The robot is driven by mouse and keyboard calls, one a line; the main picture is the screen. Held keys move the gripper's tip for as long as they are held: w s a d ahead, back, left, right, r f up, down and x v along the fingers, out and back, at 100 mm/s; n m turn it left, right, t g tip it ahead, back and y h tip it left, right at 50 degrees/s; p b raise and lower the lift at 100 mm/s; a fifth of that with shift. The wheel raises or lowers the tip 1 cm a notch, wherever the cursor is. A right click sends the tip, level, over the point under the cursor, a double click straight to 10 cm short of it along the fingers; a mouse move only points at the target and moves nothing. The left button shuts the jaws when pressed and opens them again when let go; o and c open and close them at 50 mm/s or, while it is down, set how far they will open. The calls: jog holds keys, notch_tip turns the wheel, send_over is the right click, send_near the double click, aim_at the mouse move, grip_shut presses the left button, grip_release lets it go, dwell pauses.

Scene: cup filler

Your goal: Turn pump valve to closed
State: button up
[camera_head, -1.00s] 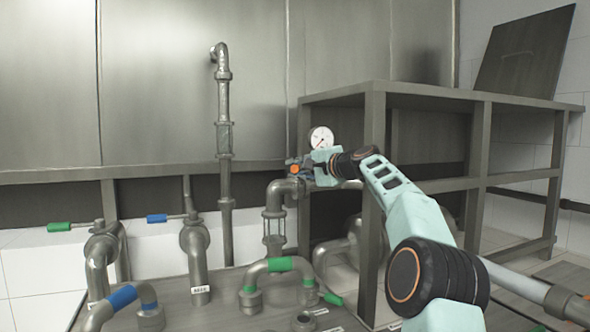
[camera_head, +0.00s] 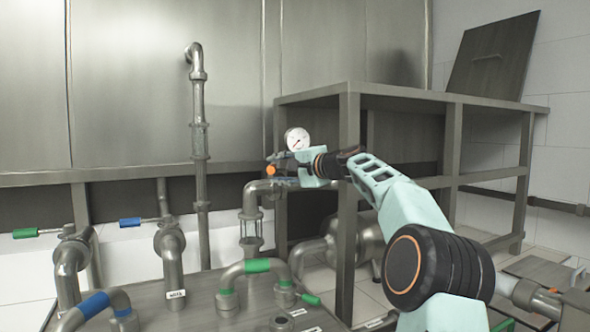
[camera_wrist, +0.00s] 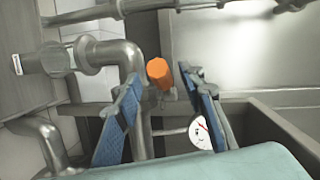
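An orange valve handle (camera_head: 271,170) shows at the tip of my gripper in the head view, above the metal pipe with the sight glass. In the wrist view the orange handle (camera_wrist: 158,73) lies between the two blue-padded fingertips. My gripper (camera_wrist: 160,84) is open around it, with gaps on both sides and no clear contact. In the head view my gripper (camera_head: 286,169) reaches in from the right, in front of the frame's left post. The valve body is mostly hidden by the gripper. I cannot tell the valve's setting.
A round pressure gauge (camera_head: 297,139) sits just behind my gripper; in the wrist view the gauge (camera_wrist: 200,134) is beside the right finger. A steel frame (camera_head: 348,200) stands close to my arm. Green (camera_head: 25,233) and blue (camera_head: 130,222) valve handles are at left.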

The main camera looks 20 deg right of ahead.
jog(key=v, duration=0.8)
jog(key=shift+s, duration=0.35)
jog(key=shift+d, duration=0.1)
